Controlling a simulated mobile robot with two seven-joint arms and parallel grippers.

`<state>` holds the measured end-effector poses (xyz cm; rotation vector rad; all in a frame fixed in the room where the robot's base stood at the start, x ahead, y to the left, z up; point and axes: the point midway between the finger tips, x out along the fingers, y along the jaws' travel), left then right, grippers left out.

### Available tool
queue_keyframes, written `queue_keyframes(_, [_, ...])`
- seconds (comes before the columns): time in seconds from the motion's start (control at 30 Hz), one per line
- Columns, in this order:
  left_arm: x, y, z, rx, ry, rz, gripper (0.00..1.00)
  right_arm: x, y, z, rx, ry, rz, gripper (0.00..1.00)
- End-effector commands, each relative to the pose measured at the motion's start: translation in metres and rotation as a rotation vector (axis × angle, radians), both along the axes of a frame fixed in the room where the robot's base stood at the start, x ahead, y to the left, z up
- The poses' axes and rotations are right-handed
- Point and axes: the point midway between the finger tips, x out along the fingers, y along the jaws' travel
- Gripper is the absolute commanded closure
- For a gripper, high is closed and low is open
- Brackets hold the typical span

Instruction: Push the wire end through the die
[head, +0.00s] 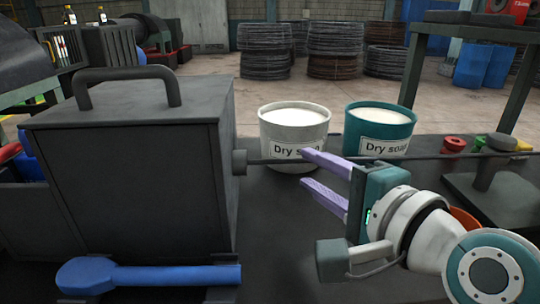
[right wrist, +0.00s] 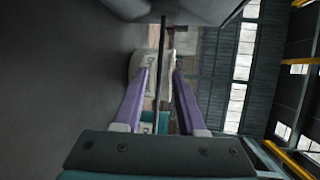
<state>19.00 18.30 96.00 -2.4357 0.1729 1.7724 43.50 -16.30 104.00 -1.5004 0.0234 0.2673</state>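The thin dark wire (head: 275,161) runs level from the right to the short round stub on the side of the dark grey die box (head: 130,165). Its left end meets the stub; I cannot tell whether it is inside. My right gripper (head: 306,170) has its two purple fingers apart, near the wire, to the right of the box. In the right wrist view the fingers (right wrist: 160,72) stand either side of the wire (right wrist: 163,45) without visibly closing on it. The die itself is hidden. My left gripper is out of view.
A white tub (head: 294,115) and a teal tub (head: 378,118) labelled dry soap stand behind the wire. A blue-handled object (head: 150,276) lies in front of the box. A dark stand (head: 490,185) is at the right. Wire coils (head: 335,48) are stacked on the floor beyond.

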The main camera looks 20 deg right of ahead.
Motion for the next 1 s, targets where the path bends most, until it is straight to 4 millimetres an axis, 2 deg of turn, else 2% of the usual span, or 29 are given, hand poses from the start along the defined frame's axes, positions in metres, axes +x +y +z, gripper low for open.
queue_keyframes(0.1, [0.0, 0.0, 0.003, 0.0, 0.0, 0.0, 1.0, -0.022, -0.004, 0.004, -0.003, 0.002, 0.001, 0.61])
queue_keyframes(0.23, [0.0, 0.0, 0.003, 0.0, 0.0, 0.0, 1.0, -0.036, -0.006, 0.006, -0.001, 0.002, 0.0, 0.61])
queue_keyframes(0.73, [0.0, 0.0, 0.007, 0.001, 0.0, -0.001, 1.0, -0.045, -0.004, 0.009, -0.038, 0.015, 0.024, 0.61])
queue_keyframes(0.87, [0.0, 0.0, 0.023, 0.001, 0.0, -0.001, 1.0, -0.066, 0.014, 0.008, -0.281, 0.099, 0.173, 0.61])
queue_keyframes(0.97, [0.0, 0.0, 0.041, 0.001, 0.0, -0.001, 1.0, -0.1, 0.026, 0.002, -0.602, 0.21, 0.379, 0.61])
queue_keyframes(1.0, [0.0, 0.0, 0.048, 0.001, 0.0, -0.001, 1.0, -0.117, 0.027, -0.001, -0.738, 0.26, 0.472, 0.61])
